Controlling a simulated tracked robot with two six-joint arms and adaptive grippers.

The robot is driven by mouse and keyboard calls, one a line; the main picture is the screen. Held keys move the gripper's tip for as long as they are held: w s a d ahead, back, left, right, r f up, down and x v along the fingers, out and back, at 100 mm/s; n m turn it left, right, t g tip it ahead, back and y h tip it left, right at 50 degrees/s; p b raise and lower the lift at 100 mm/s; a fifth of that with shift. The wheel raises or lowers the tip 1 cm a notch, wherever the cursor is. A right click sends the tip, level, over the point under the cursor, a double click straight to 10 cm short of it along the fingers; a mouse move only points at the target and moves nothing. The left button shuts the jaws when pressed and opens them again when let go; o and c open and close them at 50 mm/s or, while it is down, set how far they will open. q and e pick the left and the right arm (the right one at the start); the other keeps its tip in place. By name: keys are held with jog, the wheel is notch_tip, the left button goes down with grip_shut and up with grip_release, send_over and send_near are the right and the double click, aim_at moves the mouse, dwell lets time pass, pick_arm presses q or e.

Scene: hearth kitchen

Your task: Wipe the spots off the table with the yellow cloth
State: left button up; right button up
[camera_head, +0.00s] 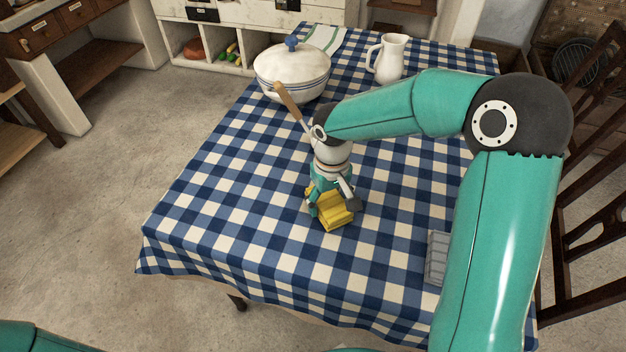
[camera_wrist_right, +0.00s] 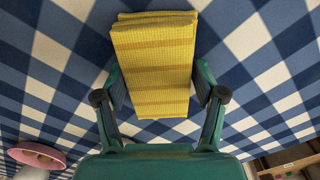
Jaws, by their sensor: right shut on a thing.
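The yellow cloth (camera_head: 337,218) is folded into a thick pad near the middle of the checked table, and it fills the centre of the right wrist view (camera_wrist_right: 153,65). My right gripper (camera_head: 329,207) points down and is shut on the cloth, with one finger on each side of it in the wrist view (camera_wrist_right: 157,92). The cloth is on or just above the blue-and-white tablecloth (camera_head: 210,215); I cannot tell which. I cannot make out any spots on the checks. My left gripper is out of view.
A white lidded pot (camera_head: 292,72), a white pitcher (camera_head: 391,60) and a striped towel (camera_head: 326,38) are at the table's far end. A wooden handle (camera_head: 290,104) rises behind my right wrist. A grey ribbed object (camera_head: 436,258) lies at right. The table's left side is clear.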

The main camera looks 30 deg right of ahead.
jog(key=shift+w+a, duration=0.55)
notch_tip(320, 180, up, 4)
jog(key=p, duration=0.2)
jog(key=shift+p, duration=0.35)
jog(key=shift+w+r+p, duration=0.1)
jog(key=shift+r+p, duration=0.45)
jog(key=shift+r, duration=0.15)
jog(key=shift+r+p, duration=0.95)
jog(key=shift+r, duration=0.4)
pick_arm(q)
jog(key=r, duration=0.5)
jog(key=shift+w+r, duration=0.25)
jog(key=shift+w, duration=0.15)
pick_arm(e)
jog(key=shift+f, duration=0.1)
